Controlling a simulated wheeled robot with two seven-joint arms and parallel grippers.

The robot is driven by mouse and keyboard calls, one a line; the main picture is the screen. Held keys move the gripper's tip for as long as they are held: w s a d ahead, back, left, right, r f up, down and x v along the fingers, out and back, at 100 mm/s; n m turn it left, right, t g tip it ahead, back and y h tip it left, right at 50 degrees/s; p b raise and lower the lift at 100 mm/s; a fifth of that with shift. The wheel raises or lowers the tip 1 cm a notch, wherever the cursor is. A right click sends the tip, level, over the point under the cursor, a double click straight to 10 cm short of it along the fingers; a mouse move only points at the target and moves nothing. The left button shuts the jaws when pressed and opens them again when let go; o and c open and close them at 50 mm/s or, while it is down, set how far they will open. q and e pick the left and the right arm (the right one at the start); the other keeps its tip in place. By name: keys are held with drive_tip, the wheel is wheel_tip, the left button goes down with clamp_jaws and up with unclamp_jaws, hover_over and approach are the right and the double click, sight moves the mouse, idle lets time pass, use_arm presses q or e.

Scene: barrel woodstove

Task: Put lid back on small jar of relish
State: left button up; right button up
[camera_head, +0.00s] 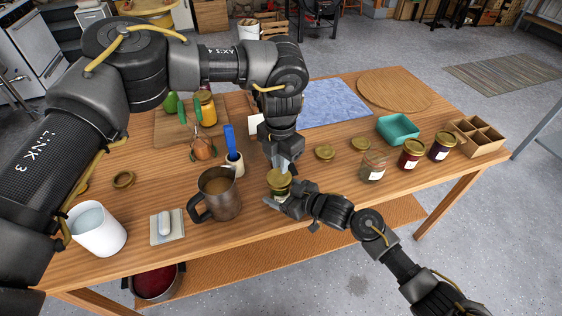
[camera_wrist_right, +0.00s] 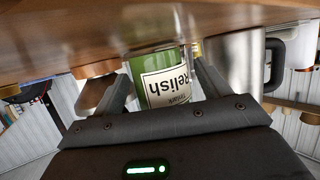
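The small relish jar (camera_wrist_right: 165,77), with green contents and a white "Relish" label, appears upside down in the right wrist view. My right gripper (camera_wrist_right: 163,85) has a finger on each side of it and looks shut on the jar. In the head view the jar (camera_head: 278,196) is mostly hidden by my right gripper (camera_head: 280,202). A gold lid (camera_head: 278,179) shows at the jar's top; whether it is seated is unclear. My left gripper (camera_head: 282,166) points down just above this lid. Its finger gap is not clear, and I cannot tell whether it grips the lid.
A metal mug (camera_head: 219,194) stands close left of the jar. Two loose gold lids (camera_head: 325,152) (camera_head: 361,144) lie to the right, near a glass jar (camera_head: 372,167) and two lidded jars (camera_head: 411,154) (camera_head: 441,146). A teal tray (camera_head: 398,129) and divided box (camera_head: 478,138) stand beyond.

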drive_tip(key=shift+o, duration=0.3)
drive_tip(key=shift+d, duration=0.1)
drive_tip(key=shift+s+d, duration=0.2)
use_arm(q)
drive_tip(key=shift+f+b, duration=0.3)
use_arm(e)
drive_tip(key=v, duration=1)
drive_tip(key=shift+r, duration=0.1)
